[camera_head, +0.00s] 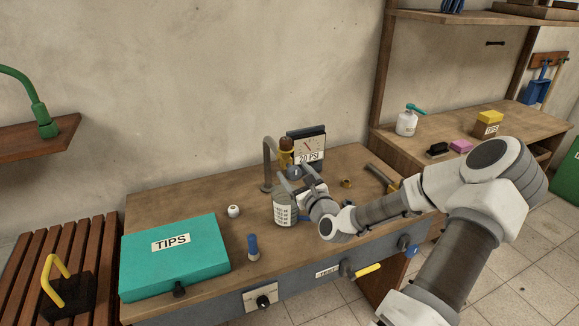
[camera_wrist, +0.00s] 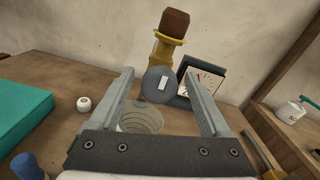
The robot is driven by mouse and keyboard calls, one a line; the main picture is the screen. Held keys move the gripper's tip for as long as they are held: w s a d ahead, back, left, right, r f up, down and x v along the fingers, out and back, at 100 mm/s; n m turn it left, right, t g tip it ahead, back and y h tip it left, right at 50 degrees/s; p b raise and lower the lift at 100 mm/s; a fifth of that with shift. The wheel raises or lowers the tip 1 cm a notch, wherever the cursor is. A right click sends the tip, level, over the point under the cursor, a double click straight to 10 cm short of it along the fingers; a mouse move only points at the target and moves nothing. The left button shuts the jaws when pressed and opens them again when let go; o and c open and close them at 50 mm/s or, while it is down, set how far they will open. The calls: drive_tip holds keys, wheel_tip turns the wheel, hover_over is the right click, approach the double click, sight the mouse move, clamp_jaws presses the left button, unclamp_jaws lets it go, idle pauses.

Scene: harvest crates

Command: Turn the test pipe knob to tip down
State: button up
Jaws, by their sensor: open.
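A round grey knob (camera_wrist: 157,88) with a white bar on its face sits between my fingertips in the wrist view. The bar is near upright, with a slight tilt. A yellow fitting with a brown end (camera_wrist: 171,30) rises above the knob; it also shows in the head view (camera_head: 286,150). A grey bent pipe (camera_head: 268,160) stands beside it. My gripper (camera_wrist: 157,80) is open, with one finger on each side of the knob. I cannot tell whether the fingers touch it. In the head view my gripper (camera_head: 300,180) partly covers the knob.
A gauge marked 20 PSI (camera_head: 308,147) stands close behind. A clear marked jar (camera_head: 285,210) is below my gripper. A teal TIPS box (camera_head: 172,262), a white cap (camera_head: 233,211) and a blue-topped piece (camera_head: 252,245) are to the left. A yellow lever (camera_head: 368,269) is on the bench front.

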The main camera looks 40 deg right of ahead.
sight(289, 164)
drive_tip(key=shift+x, duration=1.85)
clamp_jaws()
